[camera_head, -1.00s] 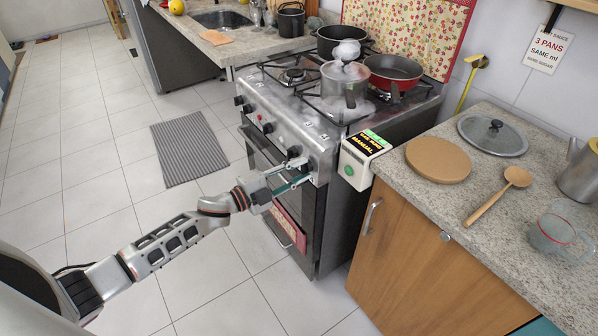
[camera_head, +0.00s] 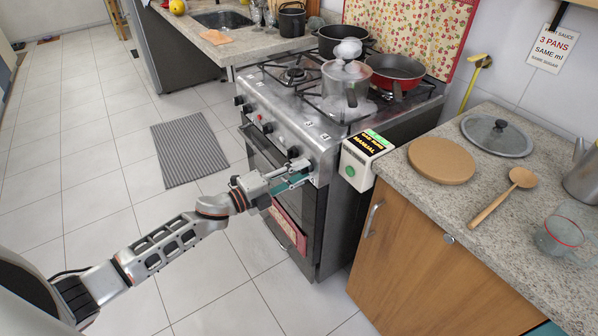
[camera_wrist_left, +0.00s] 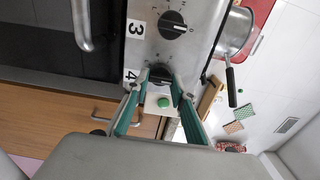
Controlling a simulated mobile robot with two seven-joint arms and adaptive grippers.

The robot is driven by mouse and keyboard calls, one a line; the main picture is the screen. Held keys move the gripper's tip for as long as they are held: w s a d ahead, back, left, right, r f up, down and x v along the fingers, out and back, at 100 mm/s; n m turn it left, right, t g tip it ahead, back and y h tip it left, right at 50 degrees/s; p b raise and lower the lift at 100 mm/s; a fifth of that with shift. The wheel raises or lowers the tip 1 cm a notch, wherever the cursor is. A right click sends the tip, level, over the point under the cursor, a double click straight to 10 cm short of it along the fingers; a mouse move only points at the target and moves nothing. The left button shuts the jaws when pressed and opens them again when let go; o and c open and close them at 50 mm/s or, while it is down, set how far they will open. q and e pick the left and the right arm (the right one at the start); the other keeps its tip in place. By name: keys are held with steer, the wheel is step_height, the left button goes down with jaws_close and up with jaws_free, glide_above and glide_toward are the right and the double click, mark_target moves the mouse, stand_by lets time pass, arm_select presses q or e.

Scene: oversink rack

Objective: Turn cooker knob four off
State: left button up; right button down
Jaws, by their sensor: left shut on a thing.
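The steel cooker (camera_head: 285,110) stands in the middle of the head view, with black knobs along its front panel. In the left wrist view, cooker knob four (camera_wrist_left: 161,73) sits beside the label 4, and knob three (camera_wrist_left: 172,25) is above it beside the label 3. My left gripper (camera_head: 303,173) is at the right end of the panel in the head view. In the left wrist view its green fingers (camera_wrist_left: 161,80) are closed around knob four, one on each side. The fingers partly hide the knob, so its exact angle is unclear. My right gripper does not show.
A steaming pot (camera_head: 345,88) with white foam, a red pan (camera_head: 395,72) and a black pot (camera_head: 338,38) stand on the hob. A white box with a green button (camera_head: 356,158) is close to the right of the gripper.

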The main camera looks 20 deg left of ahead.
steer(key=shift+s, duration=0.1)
arm_select(q)
steer(key=o, duration=1.1)
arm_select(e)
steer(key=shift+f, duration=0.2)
arm_select(q)
steer(key=shift+s+a, duration=0.15)
steer(key=shift+s, duration=0.1)
steer(key=v, duration=1.1)
steer(key=shift+s+a, duration=0.15)
steer(key=shift+a, duration=0.05)
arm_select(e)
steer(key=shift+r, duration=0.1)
arm_select(q)
steer(key=shift+d, duration=0.1)
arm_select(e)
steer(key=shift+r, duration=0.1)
